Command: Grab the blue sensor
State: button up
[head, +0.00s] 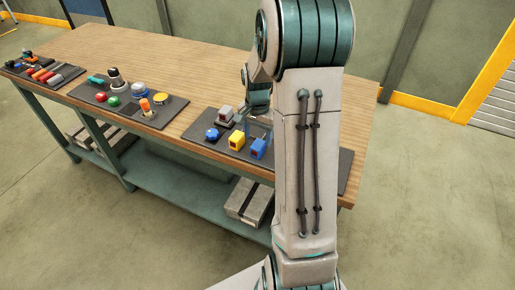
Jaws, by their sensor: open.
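A blue block-shaped sensor (259,150) stands on the dark mat (201,141) near the right part of the bench. My gripper (257,128) is above and just behind it, pointing down, with its fingers small and partly lost against the mat. It is open and seems to hold nothing. Whether the fingers touch the blue sensor cannot be told from this view. My arm hides the area to the right of the sensor.
Other dark mats with coloured parts lie further left on the wooden bench (160,62). A box (249,201) sits on the lower shelf.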

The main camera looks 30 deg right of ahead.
aim_at(258, 144)
jog(key=shift+s+f+p, duration=0.2)
jog(key=shift+f+p, duration=0.4)
jog(key=shift+f, duration=2)
jog(key=c, duration=1.1)
